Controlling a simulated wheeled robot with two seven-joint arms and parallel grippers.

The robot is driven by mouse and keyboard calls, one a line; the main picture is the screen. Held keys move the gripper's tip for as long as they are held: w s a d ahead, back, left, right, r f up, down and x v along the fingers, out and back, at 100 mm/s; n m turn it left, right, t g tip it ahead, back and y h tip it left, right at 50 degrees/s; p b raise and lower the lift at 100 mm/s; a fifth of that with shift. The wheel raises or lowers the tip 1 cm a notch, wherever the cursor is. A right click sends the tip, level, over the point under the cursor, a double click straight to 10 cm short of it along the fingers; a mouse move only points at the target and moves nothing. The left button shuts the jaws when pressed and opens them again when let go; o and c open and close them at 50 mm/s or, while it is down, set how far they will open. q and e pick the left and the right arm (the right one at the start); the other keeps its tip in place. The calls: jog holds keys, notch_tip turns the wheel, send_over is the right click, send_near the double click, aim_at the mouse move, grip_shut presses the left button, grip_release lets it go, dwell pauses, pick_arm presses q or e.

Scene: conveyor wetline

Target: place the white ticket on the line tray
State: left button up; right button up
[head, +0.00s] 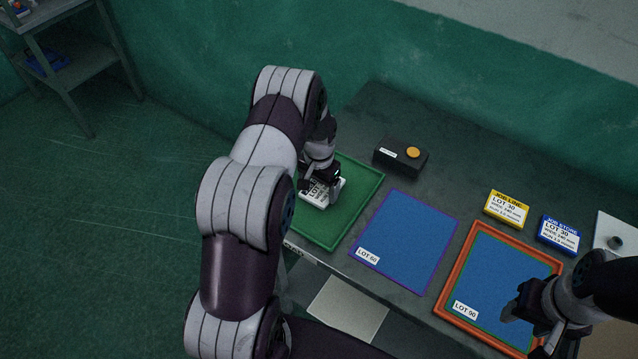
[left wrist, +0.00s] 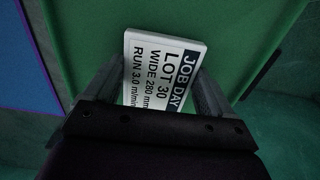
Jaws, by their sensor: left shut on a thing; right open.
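The white ticket (head: 313,194) is a small block with a dark "JOB DAY" band and "LOT 30" print. My left gripper (head: 325,190) is shut on it over the green tray (head: 357,190). In the left wrist view the ticket (left wrist: 160,72) sits between the two fingers, with green tray surface behind it. I cannot tell whether it touches the tray. My right gripper (head: 524,329) is open and empty at the lower right, by the orange-rimmed tray (head: 448,288). No tray in view is legibly marked as the line tray.
A blue panel with a purple edge (head: 410,240) lies between the trays. A yellow ticket (head: 507,209) and a blue ticket (head: 558,234) stand behind the orange-rimmed tray. A black box with an orange button (head: 401,157) is at the back. A shelf (head: 70,65) stands far left.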

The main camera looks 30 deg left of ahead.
aim_at(319, 190)
pick_arm(q)
jog(key=shift+w+f, duration=0.1)
jog(key=shift+f, duration=0.1)
jog(key=shift+f, duration=0.1)
jog(key=o, duration=0.9)
jog(key=shift+r, duration=0.5)
notch_tip(319, 190, up, 11)
jog(key=b, duration=0.2)
jog(key=shift+n+t, duration=0.3)
jog(key=shift+t, duration=0.4)
jog(key=s+d+r, duration=0.1)
jog(key=s+d, duration=0.3)
jog(key=s, duration=0.2)
jog(key=s+d+r, duration=0.1)
jog(key=s+d, duration=0.3)
jog(key=s, duration=0.2)
jog(key=s+d+r, duration=0.2)
jog(key=s+d, duration=0.2)
jog(key=s, duration=0.2)
jog(key=shift+s, duration=0.35)
